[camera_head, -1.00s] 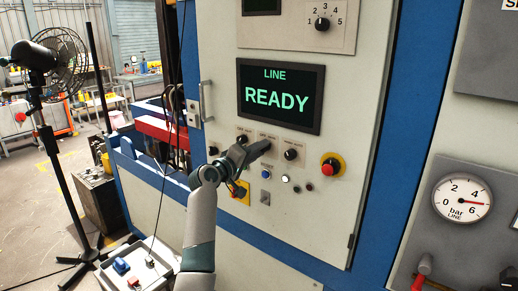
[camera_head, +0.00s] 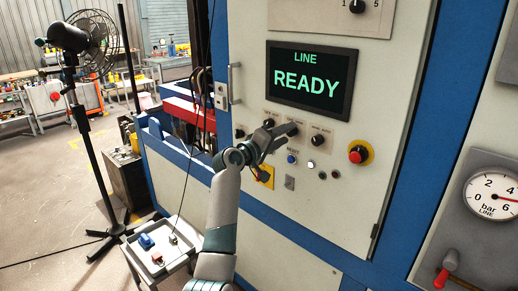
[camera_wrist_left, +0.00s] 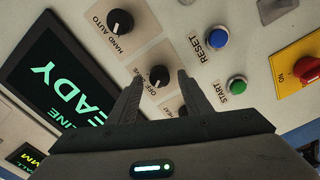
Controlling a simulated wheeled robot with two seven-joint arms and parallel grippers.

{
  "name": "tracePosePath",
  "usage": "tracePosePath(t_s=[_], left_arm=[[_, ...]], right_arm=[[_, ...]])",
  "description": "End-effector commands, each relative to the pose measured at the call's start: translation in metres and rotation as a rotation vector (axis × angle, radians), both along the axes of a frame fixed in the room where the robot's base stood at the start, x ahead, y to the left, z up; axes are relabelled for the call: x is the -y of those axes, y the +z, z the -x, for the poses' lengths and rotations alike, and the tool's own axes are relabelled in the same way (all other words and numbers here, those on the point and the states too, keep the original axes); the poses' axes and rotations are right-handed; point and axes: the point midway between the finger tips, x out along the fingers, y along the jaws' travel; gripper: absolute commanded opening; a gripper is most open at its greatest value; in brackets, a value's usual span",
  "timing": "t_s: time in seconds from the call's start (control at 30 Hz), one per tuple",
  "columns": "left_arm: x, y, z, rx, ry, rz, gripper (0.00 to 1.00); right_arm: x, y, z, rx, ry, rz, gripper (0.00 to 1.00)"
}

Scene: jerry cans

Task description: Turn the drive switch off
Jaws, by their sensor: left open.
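My left gripper (camera_head: 287,136) is in front of the row of black rotary knobs on the cabinet door, below the LINE READY screen. In the left wrist view its two fingers (camera_wrist_left: 163,98) are apart, with a black knob (camera_wrist_left: 159,76) just beyond and between them. This is the middle knob; its plate shows OFF, and the rest of the label is hard to read. I cannot tell whether the fingers touch it. In the head view the gripper largely hides it. The HAND AUTO knob (camera_wrist_left: 120,22) is on one side. Another knob (camera_wrist_left: 182,110) is partly behind a finger. My right gripper is not in view.
Close by are a blue RESET button (camera_wrist_left: 217,37), a green START button (camera_wrist_left: 237,86) and a red stop button on yellow (camera_head: 358,154). The screen (camera_head: 308,82) is above. A door handle (camera_head: 234,83) juts out at left. A pressure gauge (camera_head: 492,197) is at right.

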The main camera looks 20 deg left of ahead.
Motion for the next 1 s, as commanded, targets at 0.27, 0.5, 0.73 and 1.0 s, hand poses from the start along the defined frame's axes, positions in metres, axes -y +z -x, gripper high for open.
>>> tracePosePath(t_s=[0.27, 0.5, 0.73, 1.0], left_arm=[[-0.012, -0.003, 0.031, 0.002, 0.002, -0.003, 0.45], [-0.027, -0.004, 0.073, 0.001, 0.002, -0.004, 0.45], [-0.043, -0.004, 0.115, 0.001, 0.002, -0.003, 0.45], [-0.055, -0.002, 0.149, 0.000, 0.001, -0.001, 0.45]], right_arm=[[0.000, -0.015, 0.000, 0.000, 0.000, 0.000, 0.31], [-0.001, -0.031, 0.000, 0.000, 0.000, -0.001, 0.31], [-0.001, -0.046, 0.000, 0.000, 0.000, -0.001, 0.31], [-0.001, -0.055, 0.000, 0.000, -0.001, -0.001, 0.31]])
